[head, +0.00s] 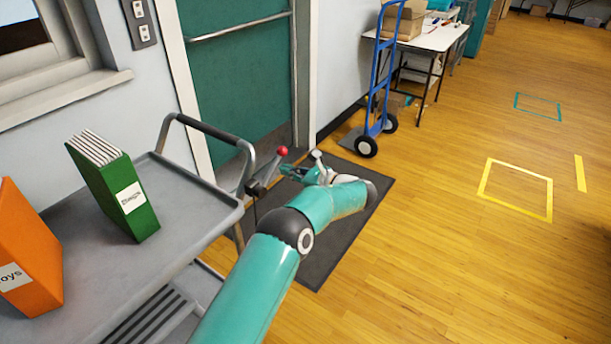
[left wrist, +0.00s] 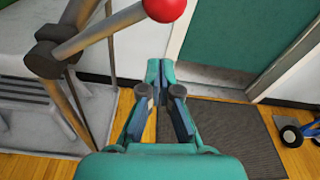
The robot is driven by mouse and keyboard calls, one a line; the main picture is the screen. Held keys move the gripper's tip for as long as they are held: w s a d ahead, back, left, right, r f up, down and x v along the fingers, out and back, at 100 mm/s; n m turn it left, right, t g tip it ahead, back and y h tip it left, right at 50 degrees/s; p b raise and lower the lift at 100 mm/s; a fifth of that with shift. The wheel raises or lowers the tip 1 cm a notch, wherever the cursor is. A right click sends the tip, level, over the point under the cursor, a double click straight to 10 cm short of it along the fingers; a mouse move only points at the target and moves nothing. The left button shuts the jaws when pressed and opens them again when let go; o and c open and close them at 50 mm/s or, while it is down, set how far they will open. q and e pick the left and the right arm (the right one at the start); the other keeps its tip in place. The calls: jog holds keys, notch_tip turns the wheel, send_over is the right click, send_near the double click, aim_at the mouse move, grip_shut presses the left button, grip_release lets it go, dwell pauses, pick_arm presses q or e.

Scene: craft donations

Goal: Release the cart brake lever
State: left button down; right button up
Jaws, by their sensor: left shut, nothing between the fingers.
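The cart brake lever is a grey rod with a red ball knob (head: 282,151), fixed at the end of the grey cart (head: 185,190) below its black push handle. In the left wrist view the red knob (left wrist: 165,8) is at the top and the rod slants down left to a dark pivot (left wrist: 45,58). My left gripper (head: 288,170) is shut and empty, just beyond and below the knob in the head view. In the left wrist view its fingertips (left wrist: 160,65) meet below the knob, apart from the lever. My right gripper is not in view.
A green binder (head: 115,190) and an orange binder (head: 25,255) stand on the cart top. A dark mat (head: 320,250) lies before the green door (head: 235,80). A blue hand truck (head: 376,90) stands by a white table (head: 430,38). The wooden floor at right is clear.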

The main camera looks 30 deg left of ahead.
pick_arm(q)
jog(key=r, duration=0.3)
jog(key=shift+s+d+r+p, duration=0.15)
jog(key=shift+s+r+p, duration=0.15)
jog(key=shift+r+p, duration=0.1)
